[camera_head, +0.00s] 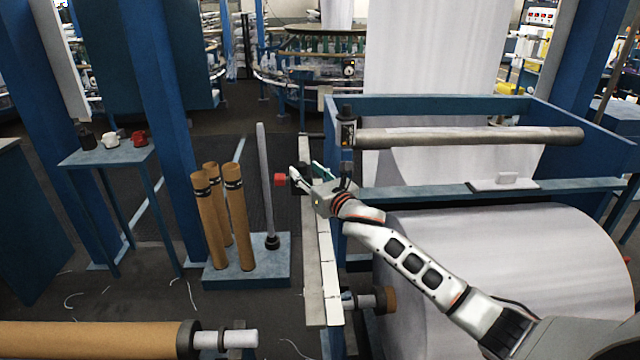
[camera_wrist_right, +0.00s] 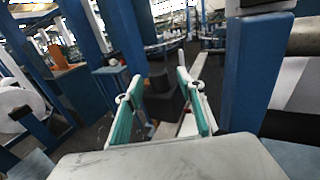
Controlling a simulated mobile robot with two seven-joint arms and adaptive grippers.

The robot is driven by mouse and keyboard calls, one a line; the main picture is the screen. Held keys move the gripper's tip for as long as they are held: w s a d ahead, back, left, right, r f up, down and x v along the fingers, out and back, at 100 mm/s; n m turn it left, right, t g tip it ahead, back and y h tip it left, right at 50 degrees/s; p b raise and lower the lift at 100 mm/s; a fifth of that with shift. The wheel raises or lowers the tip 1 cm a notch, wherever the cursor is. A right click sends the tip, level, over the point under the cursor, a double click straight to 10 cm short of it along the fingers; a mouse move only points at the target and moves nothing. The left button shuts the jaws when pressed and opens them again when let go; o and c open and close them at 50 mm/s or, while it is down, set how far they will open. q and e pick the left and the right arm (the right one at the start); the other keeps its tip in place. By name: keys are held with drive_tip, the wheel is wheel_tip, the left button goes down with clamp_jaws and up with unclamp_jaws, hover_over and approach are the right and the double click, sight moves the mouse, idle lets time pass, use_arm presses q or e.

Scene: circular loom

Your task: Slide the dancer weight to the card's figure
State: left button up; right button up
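A pale bar with dark marks (camera_head: 322,262) runs away from me along the left side of the blue roll stand. Near its far part is a small dark block (camera_head: 296,184) with a red knob (camera_head: 280,180), which looks like the dancer weight. My right gripper (camera_head: 305,172) is at this block, its fingers partly covering it. In the right wrist view the teal-padded fingers (camera_wrist_right: 152,88) stand apart, with a dark block (camera_wrist_right: 162,100) beyond and between them. I cannot tell whether they touch it. No figure on a card is readable. My left gripper is out of view.
The blue stand (camera_head: 440,104) holds a roller (camera_head: 470,136) and a large white roll (camera_head: 520,260). A small white plate (camera_head: 505,182) is on its crossbar. Brown tubes (camera_head: 238,220) and a grey post (camera_head: 266,190) stand on a base at left. A brown roll (camera_head: 90,340) lies in front.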

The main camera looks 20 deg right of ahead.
drive_tip(key=s+d, duration=0.1)
drive_tip(key=s, duration=0.7)
drive_tip(key=shift+s+d, duration=0.25)
drive_tip(key=shift+s, duration=0.05)
idle(0.9)
